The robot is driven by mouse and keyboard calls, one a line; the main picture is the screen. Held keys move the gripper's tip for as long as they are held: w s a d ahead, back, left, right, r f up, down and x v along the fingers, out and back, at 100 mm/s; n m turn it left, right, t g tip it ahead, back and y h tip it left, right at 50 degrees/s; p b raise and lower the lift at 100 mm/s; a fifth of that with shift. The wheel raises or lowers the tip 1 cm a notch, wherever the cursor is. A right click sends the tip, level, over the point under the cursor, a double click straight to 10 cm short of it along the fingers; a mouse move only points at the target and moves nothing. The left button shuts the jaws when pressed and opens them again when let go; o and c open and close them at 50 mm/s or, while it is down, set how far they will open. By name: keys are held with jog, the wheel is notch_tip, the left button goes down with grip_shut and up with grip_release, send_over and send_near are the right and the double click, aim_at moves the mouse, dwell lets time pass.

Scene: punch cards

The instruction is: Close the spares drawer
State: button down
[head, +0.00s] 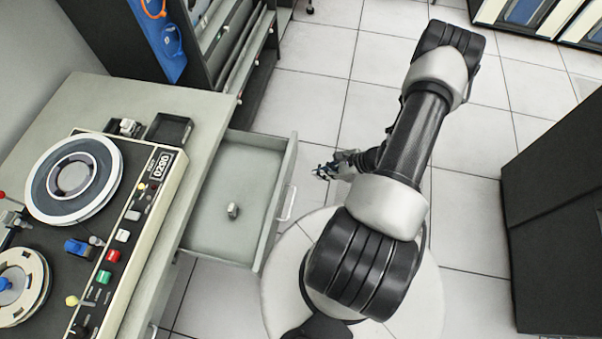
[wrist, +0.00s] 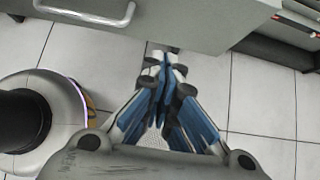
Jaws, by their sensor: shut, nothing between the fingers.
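The spares drawer (head: 213,237) stands pulled out from the desk in the head view. A small grey part (head: 232,211) lies in it. Its bar handle (head: 289,204) is on the front face. My gripper (head: 322,171) is shut and empty, to the right of the drawer front and apart from the handle in the head view. In the wrist view, my gripper (wrist: 165,62) has its blue fingertips together, close to the lower edge of the drawer front (wrist: 200,20). The handle (wrist: 85,12) is at the upper left there. Whether the fingertips touch the drawer is unclear.
A tape machine (head: 120,215) with reels sits on the grey desk (head: 85,88). A dark rack (head: 205,45) stands behind the drawer. A dark cabinet (head: 555,210) stands at the right. Open tiled floor (head: 470,150) lies between.

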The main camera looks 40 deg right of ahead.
jog(key=w+a+f, duration=0.1)
jog(key=w+a+f+b, duration=0.1)
jog(key=w, duration=0.1)
jog(key=w+a+f, duration=0.1)
jog(key=w+a, duration=0.1)
jog(key=shift+w+a+b, duration=0.1)
jog(key=shift+w+b, duration=0.15)
jog(key=shift+b, duration=0.05)
